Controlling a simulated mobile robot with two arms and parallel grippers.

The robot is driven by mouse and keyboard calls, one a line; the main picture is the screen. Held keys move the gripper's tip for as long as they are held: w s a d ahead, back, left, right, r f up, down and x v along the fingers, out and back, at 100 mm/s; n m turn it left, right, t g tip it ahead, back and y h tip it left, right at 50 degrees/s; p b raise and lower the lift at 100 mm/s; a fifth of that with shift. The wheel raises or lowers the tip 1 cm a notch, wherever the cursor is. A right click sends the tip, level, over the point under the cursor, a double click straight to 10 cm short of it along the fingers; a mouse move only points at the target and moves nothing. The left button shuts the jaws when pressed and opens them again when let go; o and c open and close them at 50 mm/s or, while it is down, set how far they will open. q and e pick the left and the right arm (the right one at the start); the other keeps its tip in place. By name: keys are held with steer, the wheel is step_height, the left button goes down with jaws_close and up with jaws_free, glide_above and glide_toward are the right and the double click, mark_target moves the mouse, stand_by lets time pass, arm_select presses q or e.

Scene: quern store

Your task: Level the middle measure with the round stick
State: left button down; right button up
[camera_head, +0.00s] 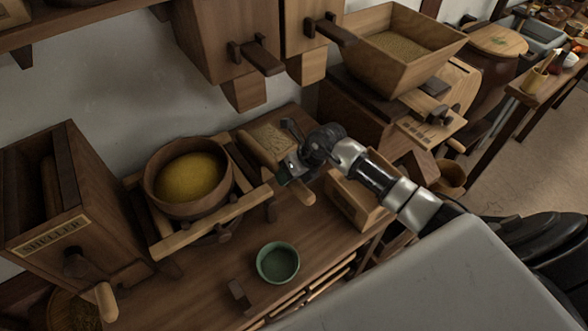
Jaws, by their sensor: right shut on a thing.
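My right gripper (288,166) comes in from the right and is shut on a pale round stick (304,194). The stick slants along the front side of a small wooden measure (283,127) filled with tan grain. I cannot tell whether the stick touches its rim. Part of the stick is hidden by the gripper. Another wooden box (350,207) stands to the right, partly behind my right arm; its inside is mostly hidden. My left gripper is not in view.
A round wooden bowl (160,199) of yellow meal sits in a wooden frame to the left. A green bowl (278,264) stands in front. A box marked SHELLER (60,235) is at far left. Wooden hoppers (225,50) hang above.

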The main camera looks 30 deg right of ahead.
steer(key=shift+w+d+b, duration=0.2)
steer(key=shift+d+b, duration=0.05)
steer(key=shift+d, duration=0.5)
steer(key=shift+w+d+b, duration=0.15)
steer(key=shift+d+b, duration=0.15)
steer(key=shift+d, duration=0.45)
steer(key=shift+w+d+b, duration=0.2)
steer(key=shift+d+b, duration=0.05)
steer(key=shift+d, duration=0.5)
steer(key=shift+d, duration=0.1)
steer(key=d+b, duration=0.1)
steer(key=d, duration=0.1)
steer(key=w+d+b, duration=0.1)
steer(key=d, duration=0.1)
steer(key=shift+d, duration=0.15)
